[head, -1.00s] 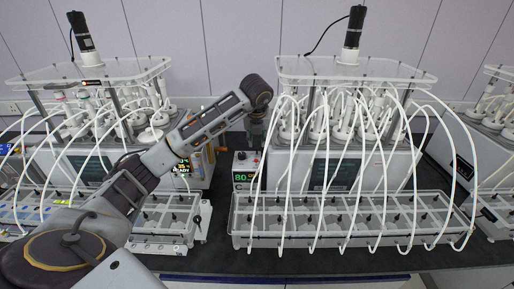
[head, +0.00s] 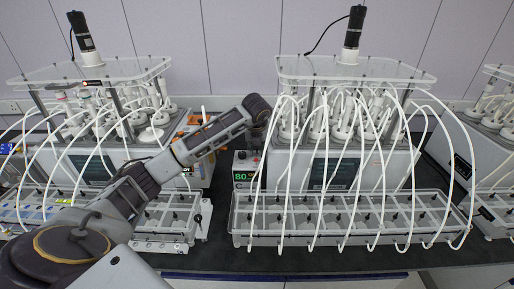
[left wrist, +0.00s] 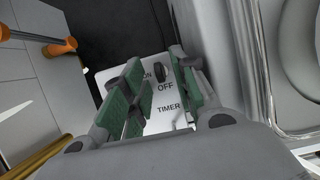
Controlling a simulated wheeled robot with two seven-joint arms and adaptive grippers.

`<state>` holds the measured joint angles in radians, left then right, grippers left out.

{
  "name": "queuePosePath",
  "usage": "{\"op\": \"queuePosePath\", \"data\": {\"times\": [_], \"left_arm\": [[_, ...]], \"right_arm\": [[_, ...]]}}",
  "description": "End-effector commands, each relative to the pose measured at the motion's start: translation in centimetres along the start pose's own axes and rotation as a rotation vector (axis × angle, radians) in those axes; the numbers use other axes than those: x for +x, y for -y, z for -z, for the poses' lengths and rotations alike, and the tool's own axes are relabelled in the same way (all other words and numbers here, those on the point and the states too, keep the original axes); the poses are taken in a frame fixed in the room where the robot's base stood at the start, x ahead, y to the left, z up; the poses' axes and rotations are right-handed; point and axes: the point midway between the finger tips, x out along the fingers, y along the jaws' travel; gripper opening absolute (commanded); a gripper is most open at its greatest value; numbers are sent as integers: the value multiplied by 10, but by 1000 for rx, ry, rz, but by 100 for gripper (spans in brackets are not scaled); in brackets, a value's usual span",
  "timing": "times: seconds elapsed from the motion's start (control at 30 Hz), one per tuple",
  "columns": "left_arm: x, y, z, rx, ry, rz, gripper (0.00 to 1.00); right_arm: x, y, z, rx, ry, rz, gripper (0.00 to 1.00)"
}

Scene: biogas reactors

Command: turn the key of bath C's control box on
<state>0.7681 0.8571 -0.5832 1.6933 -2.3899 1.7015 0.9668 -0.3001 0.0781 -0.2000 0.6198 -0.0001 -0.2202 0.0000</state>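Bath C's control box (head: 245,170) stands between the two reactors in the head view, with a lit green display and a letter C below it. In the left wrist view its white panel (left wrist: 150,122) carries the words ON, OFF and TIMER. A small dark key (left wrist: 161,73) sits beside ON and OFF; which position it points to I cannot tell. My left gripper (left wrist: 158,92) is open over the panel, its green-padded fingers on either side of the key with a gap between them. In the head view my left gripper (head: 256,138) is small and partly hidden above the box. My right gripper is out of view.
Reactor C (head: 345,165) with looping white tubes stands right of the box, its bottle rack (head: 345,240) in front. Another reactor (head: 80,160) stands left, partly behind my arm. An orange-handled tool (left wrist: 60,46) lies left of the box. Dark bench (head: 215,255) is bare in front.

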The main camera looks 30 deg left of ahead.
Motion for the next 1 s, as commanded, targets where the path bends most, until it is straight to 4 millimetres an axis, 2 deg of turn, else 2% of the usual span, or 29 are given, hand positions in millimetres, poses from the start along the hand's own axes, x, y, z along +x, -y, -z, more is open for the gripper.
{"op": "queuePosePath", "data": {"times": [0.03, 0.2, 0.67, 1.0], "left_arm": [[0, 0, 0, 0, 0, 0, 21], [0, 0, 0, 0, 0, 0, 0], [0, 0, 0, 24, 0, 11, 0], [1, -3, 0, 155, 2, 64, 0]], "right_arm": [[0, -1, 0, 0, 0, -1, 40], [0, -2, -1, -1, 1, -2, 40], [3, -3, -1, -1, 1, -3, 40], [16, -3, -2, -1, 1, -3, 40]]}}
